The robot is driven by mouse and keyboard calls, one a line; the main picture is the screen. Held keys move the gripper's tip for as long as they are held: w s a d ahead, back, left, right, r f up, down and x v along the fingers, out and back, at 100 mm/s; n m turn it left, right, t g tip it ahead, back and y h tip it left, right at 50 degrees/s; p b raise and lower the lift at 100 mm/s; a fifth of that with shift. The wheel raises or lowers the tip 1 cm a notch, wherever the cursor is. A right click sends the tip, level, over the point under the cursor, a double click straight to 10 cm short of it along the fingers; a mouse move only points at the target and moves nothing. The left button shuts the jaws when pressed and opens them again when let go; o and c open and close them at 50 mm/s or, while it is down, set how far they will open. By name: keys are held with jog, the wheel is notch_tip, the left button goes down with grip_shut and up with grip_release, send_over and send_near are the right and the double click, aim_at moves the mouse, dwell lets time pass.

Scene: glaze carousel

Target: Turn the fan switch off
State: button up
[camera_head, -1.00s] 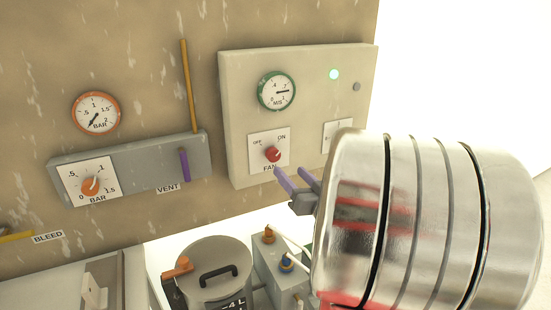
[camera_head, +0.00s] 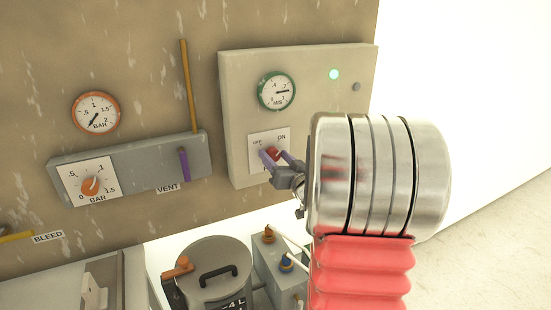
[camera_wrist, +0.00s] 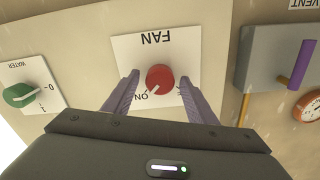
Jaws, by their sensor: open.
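The red fan switch knob (camera_head: 273,153) sits on a white FAN card on the beige panel (camera_head: 238,100). In the wrist view the knob (camera_wrist: 161,77) appears upside down, and its white mark points towards ON. My gripper (camera_head: 276,156) is open at the knob. In the wrist view its two purple fingers (camera_wrist: 160,75) stand one on each side of the knob, with a gap visible on both sides. I cannot tell how far the fingertips are from the card. In the head view the fingers partly cover the card and the FAN label.
Above the switch is a green-rimmed M/S gauge (camera_head: 276,90), with its needle to the right. A green lamp (camera_head: 334,74) is lit. A green WATER knob (camera_wrist: 18,95) is beside the switch. The grey vent box (camera_head: 130,168) has a purple lever (camera_head: 184,164). A lidded pot (camera_head: 215,270) stands below.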

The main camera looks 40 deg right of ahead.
jog(key=shift+a, duration=0.1)
jog(key=c, duration=1.1)
jog(key=shift+o, duration=0.2)
